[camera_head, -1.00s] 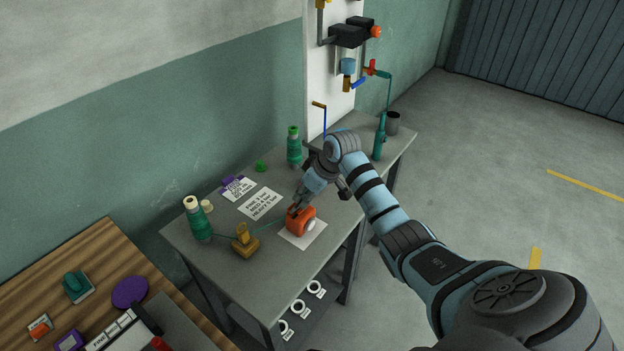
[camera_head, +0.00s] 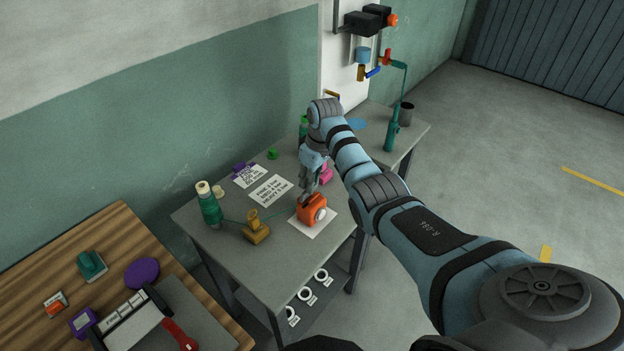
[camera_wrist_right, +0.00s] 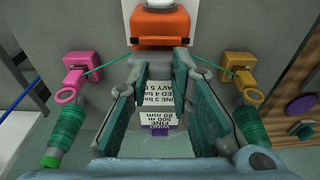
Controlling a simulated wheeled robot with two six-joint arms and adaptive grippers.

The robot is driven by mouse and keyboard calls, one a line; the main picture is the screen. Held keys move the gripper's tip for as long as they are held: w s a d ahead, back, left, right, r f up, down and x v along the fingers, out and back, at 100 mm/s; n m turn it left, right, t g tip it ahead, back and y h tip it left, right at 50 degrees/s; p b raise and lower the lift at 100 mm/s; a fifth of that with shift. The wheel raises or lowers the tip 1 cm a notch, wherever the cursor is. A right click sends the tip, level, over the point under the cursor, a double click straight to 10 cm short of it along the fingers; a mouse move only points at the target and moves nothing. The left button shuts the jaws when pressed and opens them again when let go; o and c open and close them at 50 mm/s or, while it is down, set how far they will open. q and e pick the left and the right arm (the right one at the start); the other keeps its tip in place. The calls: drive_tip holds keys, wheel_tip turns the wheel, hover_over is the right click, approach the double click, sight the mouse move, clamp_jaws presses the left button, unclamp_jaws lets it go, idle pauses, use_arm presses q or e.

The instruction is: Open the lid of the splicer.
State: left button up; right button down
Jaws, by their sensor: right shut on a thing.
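The orange splicer (camera_head: 313,210) with a round white knob stands on a white sheet near the bench's front edge. It also shows at the top of the right wrist view (camera_wrist_right: 163,24). My right gripper (camera_head: 307,194) reaches down to the upper back side of the splicer and is shut on its lid, beside the orange body. In the right wrist view the fingers run up to a grey part against the orange face. The fingertips partly cover the lid, and I cannot tell its exact angle. My left gripper is not in view.
A brass post (camera_head: 256,232) and a green spool (camera_head: 209,206) stand left of the splicer, with green twine running to it. A pink post (camera_wrist_right: 77,60) stands on its other side. Printed cards (camera_head: 271,190) lie behind. A wooden table (camera_head: 45,270) is at lower left.

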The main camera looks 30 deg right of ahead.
drive_tip(key=c, duration=1.4)
unclamp_jaws()
drive_tip(key=shift+c, duration=0.2)
wheel_tip(320, 180, up, 8)
drive_tip(key=s, duration=0.1)
drive_tip(key=shift+d+f, duration=0.2)
drive_tip(key=shift+f, duration=0.05)
drive_tip(key=shift+s, duration=0.1)
